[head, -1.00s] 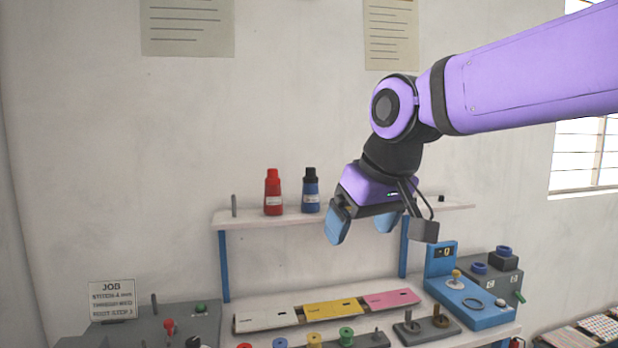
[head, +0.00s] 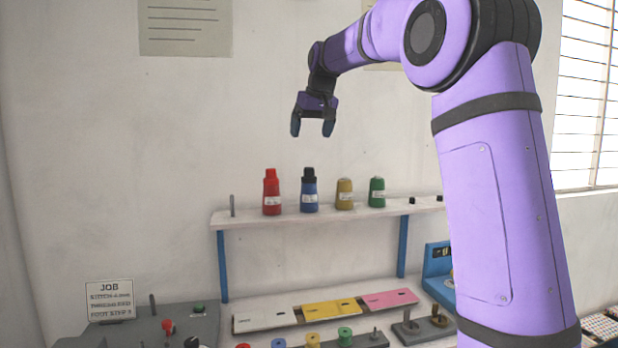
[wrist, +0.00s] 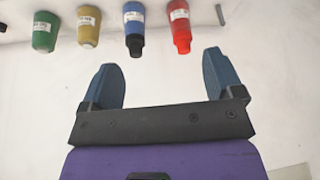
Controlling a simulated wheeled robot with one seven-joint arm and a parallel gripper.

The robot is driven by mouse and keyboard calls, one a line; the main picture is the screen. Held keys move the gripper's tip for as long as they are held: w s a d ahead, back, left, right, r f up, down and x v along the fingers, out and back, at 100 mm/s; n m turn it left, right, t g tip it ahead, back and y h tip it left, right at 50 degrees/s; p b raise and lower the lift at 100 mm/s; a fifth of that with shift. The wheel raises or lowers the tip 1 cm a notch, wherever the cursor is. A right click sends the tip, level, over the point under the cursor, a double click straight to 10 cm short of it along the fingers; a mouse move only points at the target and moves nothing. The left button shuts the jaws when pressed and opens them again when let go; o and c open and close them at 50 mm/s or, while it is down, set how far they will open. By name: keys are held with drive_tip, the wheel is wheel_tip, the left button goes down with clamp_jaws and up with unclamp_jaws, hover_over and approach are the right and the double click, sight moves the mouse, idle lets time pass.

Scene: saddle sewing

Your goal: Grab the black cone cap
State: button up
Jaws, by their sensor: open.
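A black cap (head: 309,174) sits on top of the blue cone-shaped bottle (head: 309,197) on the wall shelf. In the wrist view the black cap (wrist: 135,46) shows upside down, beyond the fingers. Small black pieces (head: 411,200) lie on the right part of the shelf; I cannot tell whether they are caps. My gripper (head: 312,128) is open and empty, pointing down. In the head view it appears above the blue bottle, apart from it. In the wrist view its two blue fingers (wrist: 162,72) are spread with nothing between them.
A red bottle with red cap (head: 271,192) stands left of the blue one. Yellow (head: 344,194) and green (head: 377,192) ones stand to its right. A thin grey peg (head: 232,206) is at the shelf's left end. Below are coloured panels (head: 332,311) and spools (head: 345,336).

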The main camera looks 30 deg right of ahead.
hover_over(308, 172)
drive_tip(key=s+d, duration=0.1)
drive_tip(key=s, duration=0.1)
wheel_tip(308, 172, down, 5)
drive_tip(key=x, duration=0.5)
drive_tip(key=shift+w+f, duration=0.1)
drive_tip(key=shift+f, duration=0.1)
drive_tip(key=shift+s+x, duration=0.1)
drive_tip(key=shift+x, duration=1.25)
drive_tip(key=shift+s+x, duration=0.15)
drive_tip(key=shift+x, duration=1.15)
drive_tip(key=shift+f, duration=0.15)
drive_tip(key=c, duration=1)
